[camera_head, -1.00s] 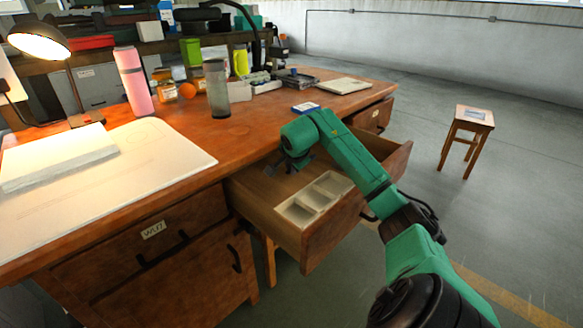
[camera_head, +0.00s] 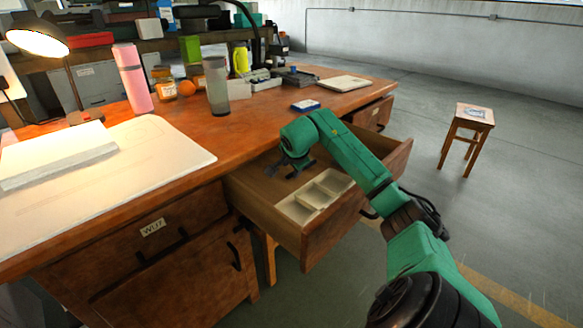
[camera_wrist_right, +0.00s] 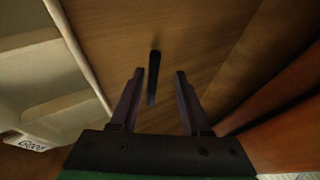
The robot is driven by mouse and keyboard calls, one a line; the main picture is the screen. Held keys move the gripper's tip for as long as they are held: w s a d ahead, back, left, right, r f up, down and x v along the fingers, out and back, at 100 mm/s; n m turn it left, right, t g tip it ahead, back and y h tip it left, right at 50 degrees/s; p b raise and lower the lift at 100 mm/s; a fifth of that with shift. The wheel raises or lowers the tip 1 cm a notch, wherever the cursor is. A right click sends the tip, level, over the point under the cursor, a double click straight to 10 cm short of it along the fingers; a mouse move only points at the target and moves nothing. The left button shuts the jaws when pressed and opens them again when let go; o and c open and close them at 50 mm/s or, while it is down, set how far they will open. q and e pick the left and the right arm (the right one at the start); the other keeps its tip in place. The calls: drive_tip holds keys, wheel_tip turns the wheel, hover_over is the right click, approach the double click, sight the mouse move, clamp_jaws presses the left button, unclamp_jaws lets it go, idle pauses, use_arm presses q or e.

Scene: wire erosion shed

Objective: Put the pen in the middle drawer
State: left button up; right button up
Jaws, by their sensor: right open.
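The middle drawer (camera_head: 318,232) is pulled out of the wooden desk, with a pale divided tray in its front part. My right gripper (camera_head: 285,172) reaches down into the drawer, behind the tray. In the right wrist view the gripper (camera_wrist_right: 155,90) is open. A dark, slim pen (camera_wrist_right: 153,75) shows between and beyond its fingertips, over the bare drawer floor, with a gap to each finger. I cannot tell for sure whether it rests on the floor. In the head view I cannot make out the pen. My left gripper is not in view.
The desk top (camera_head: 190,125) holds a pink bottle (camera_head: 133,78), a grey tumbler (camera_head: 216,86), a blue-and-white box (camera_head: 306,106) and a lit lamp (camera_head: 40,38). The desk edge is close beside my right gripper. A wooden stool (camera_head: 474,118) stands apart at right.

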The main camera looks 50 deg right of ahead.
drive_tip(key=shift+r, duration=0.3)
drive_tip(key=p+v, duration=0.1)
drive_tip(key=v, duration=0.3)
drive_tip(key=shift+d+r, duration=0.1)
drive_tip(key=shift+r, duration=0.3)
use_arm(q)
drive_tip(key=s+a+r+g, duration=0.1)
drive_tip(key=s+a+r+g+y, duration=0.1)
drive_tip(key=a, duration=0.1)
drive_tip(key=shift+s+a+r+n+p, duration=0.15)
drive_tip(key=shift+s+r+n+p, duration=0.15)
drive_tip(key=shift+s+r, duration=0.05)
use_arm(e)
drive_tip(key=v, duration=0.8)
drive_tip(key=shift+f, duration=0.1)
